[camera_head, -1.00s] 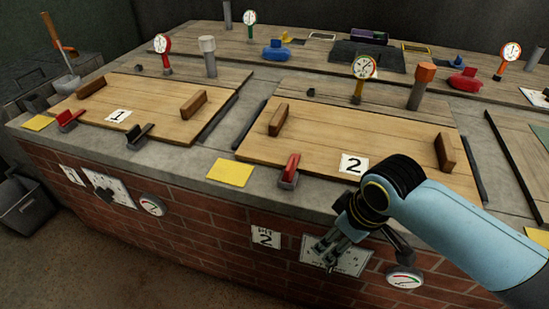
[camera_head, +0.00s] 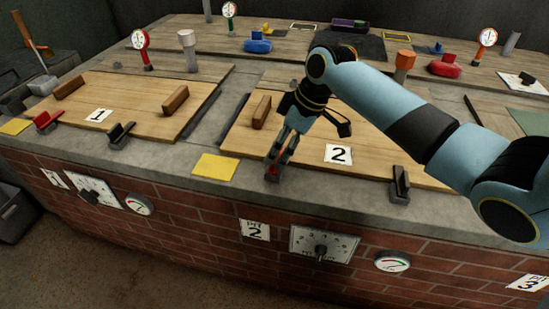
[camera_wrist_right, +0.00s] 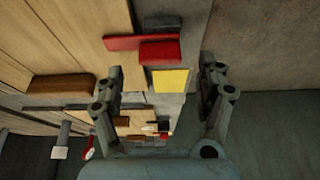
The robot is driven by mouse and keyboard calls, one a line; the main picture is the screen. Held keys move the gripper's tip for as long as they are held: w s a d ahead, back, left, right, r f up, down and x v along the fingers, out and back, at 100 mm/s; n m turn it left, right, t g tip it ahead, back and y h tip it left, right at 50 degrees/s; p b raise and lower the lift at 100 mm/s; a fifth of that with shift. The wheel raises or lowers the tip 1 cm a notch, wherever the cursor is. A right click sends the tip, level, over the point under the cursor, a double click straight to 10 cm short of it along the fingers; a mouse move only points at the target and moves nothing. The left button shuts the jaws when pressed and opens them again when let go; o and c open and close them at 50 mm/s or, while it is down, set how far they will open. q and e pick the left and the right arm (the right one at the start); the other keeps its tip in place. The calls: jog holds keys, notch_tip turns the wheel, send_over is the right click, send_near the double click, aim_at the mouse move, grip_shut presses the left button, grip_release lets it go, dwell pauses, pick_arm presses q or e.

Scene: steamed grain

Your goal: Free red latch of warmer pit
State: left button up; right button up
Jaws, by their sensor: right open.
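The red latch of pit 2 (camera_head: 273,171) sits at the front edge of the wooden lid marked 2 (camera_head: 300,146), mostly hidden behind my right gripper (camera_head: 280,154). In the right wrist view the red latch (camera_wrist_right: 160,50) shows as a red bar and block on a dark base, lying just beyond the fingertips. My right gripper (camera_wrist_right: 160,72) is open there, with its fingers spread to either side and nothing between them. I cannot tell whether a finger touches the latch. My left gripper is not in view.
A dark latch (camera_head: 399,186) stands at the right front of lid 2. Lid 1 (camera_head: 130,106) has its own red latch (camera_head: 46,122) and dark latch (camera_head: 121,136). A yellow card (camera_head: 214,167) lies left of the pit 2 latch. Wooden handles (camera_head: 262,112) rise from the lids.

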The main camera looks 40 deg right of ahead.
jog(key=x, duration=0.4)
jog(key=shift+b, duration=0.35)
grip_shut()
